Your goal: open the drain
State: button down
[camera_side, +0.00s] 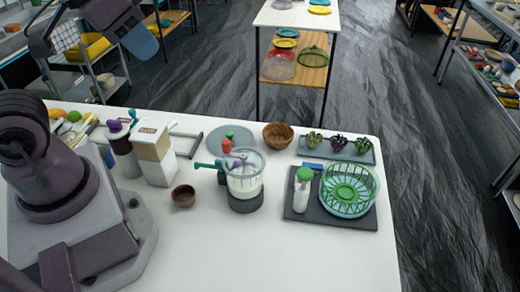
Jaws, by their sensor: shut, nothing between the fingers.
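A clear round vessel (245,177) with pale contents stands on a dark base in the middle of the white table. A teal lever (206,164) sticks out from its left side, with a red and green piece (227,146) above it. I cannot tell for sure which part is the drain, or whether it is open. My gripper (140,42) seems to be the blue-grey end of my arm at the upper left, raised and far from the vessel. It is shut and holds nothing; its fingertips are not clear.
A wooden bowl (278,135), small brown bowl (183,196) and tan-and-white box (154,153) surround the vessel. Right of it, a dark tray (300,214) bears a green basket (349,188) and a green-capped bottle (302,190). The table's front middle is clear.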

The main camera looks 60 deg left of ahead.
jog(key=w+d+f+m+g+h, duration=0.1)
jog(key=w+d+f+m, duration=0.2)
jog(key=w+f, duration=0.6)
jog(key=w+d+f+m+g+h, duration=0.1)
jog(key=w+f+m, duration=0.5)
jog(key=w, duration=1.1)
notch_tip(320, 180, down, 3)
jog(key=shift+d+f+g, duration=0.1)
jog(key=shift+d+g, duration=0.5)
jog(key=shift+d, duration=0.45)
jog(key=shift+s, duration=0.1)
